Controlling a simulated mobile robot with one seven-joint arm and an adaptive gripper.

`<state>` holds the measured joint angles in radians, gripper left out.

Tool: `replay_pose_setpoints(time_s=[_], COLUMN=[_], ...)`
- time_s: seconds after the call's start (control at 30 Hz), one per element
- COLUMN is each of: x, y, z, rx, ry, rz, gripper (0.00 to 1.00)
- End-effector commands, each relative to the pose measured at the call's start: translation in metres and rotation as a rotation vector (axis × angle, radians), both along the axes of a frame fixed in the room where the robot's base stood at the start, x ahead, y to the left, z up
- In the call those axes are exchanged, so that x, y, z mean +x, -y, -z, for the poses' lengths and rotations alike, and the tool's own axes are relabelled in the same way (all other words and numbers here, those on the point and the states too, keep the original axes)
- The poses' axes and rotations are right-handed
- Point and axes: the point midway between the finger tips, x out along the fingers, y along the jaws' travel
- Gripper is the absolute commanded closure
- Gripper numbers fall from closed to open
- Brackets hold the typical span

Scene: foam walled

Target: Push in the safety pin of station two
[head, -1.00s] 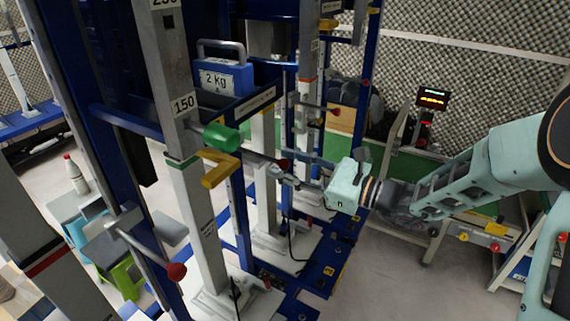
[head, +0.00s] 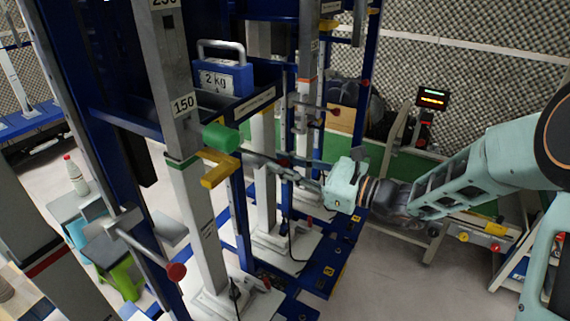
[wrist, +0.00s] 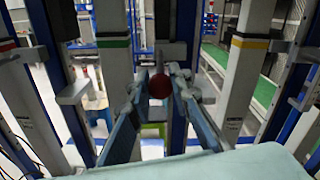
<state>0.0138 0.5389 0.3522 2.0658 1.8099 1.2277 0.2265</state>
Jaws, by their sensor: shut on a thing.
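In the wrist view, a dark red ball knob (wrist: 160,87), seemingly the safety pin's end, sits between the tips of my gripper (wrist: 161,80). The two blue-grey fingers close in on it from both sides. In the head view my gripper (head: 283,165) reaches left among the posts, and a small part of the knob shows at its tips. The post with the green band (head: 181,162) and "150" label stands left of my gripper.
A blue 2 kg weight (head: 223,78) sits above. Another red knob (head: 176,272) is at the lower left. Posts and blue frames crowd both sides; open floor lies at lower right.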

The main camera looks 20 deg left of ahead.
Motion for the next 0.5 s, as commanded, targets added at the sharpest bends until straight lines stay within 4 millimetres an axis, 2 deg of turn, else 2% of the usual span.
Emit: replay_pose_setpoints(time_s=[0.3,0.4,0.5], x=[0.005,0.007,0.008], y=[-0.067,-0.081,-0.087], z=[0.002,0.001,0.001], rx=[0.001,0.001,0.0], ry=[0.003,0.002,0.001], rz=[-0.003,-0.001,0.0], gripper=[1.0,1.0,1.0])
